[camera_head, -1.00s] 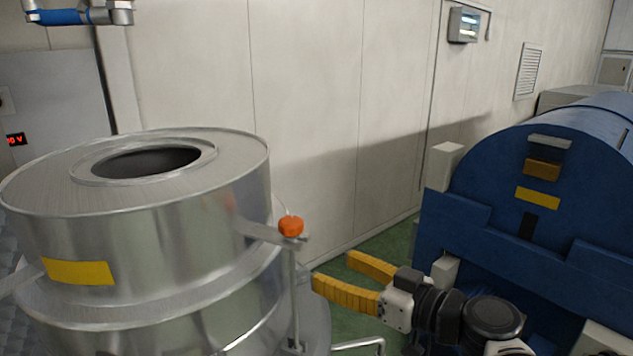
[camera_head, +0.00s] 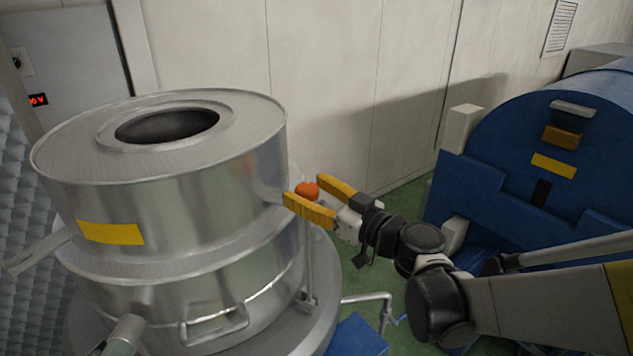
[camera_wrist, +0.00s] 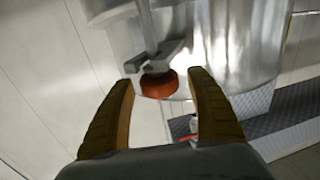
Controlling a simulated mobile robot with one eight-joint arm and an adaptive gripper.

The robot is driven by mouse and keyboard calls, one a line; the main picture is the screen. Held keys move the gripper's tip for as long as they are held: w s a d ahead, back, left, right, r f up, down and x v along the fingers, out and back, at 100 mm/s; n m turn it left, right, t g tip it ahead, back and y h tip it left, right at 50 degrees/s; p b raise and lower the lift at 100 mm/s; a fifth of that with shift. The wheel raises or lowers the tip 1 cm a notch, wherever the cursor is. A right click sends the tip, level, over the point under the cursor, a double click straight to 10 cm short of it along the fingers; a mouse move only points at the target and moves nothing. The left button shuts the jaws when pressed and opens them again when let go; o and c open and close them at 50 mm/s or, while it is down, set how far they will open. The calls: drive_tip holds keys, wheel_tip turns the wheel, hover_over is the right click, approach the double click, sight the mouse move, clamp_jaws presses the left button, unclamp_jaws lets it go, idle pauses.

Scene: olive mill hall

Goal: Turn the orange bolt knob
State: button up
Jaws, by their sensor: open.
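The orange bolt knob (camera_head: 307,190) sits at the right side of the steel drum vessel (camera_head: 190,185), at the top of a thin upright rod. My gripper (camera_head: 303,193) is open, with its two yellow fingers on either side of the knob in the head view. In the wrist view the knob (camera_wrist: 158,84) shows near the fingertips, between the open fingers (camera_wrist: 160,80), with a grey metal bracket (camera_wrist: 155,50) beyond it. I cannot tell whether either finger touches the knob.
A large blue machine (camera_head: 540,175) stands at the right, behind my arm. A pale wall (camera_head: 330,90) runs behind the vessel. A bent metal pipe (camera_head: 370,298) and a blue box (camera_head: 355,337) are low beside the vessel.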

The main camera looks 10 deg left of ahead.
drive_tip(key=c, duration=1.2)
drive_tip(key=shift+n+g+y+b, duration=0.5)
drive_tip(key=shift+n+g+b, duration=0.1)
drive_tip(key=shift+g, duration=0.2)
drive_tip(key=n+g+y+b, duration=0.1)
drive_tip(key=n+g, duration=0.1)
drive_tip(key=g, duration=0.1)
drive_tip(key=shift+w+f+b, duration=0.1)
drive_tip(key=shift+f+b, duration=0.05)
drive_tip(key=shift+b, duration=0.2)
drive_tip(key=shift+n+g+b, duration=0.65)
drive_tip(key=shift+n+g, duration=0.45)
drive_tip(key=shift+g, duration=0.6)
drive_tip(key=shift+n+g+b, duration=0.65)
drive_tip(key=shift+n+g, duration=0.45)
drive_tip(key=shift+g, duration=0.6)
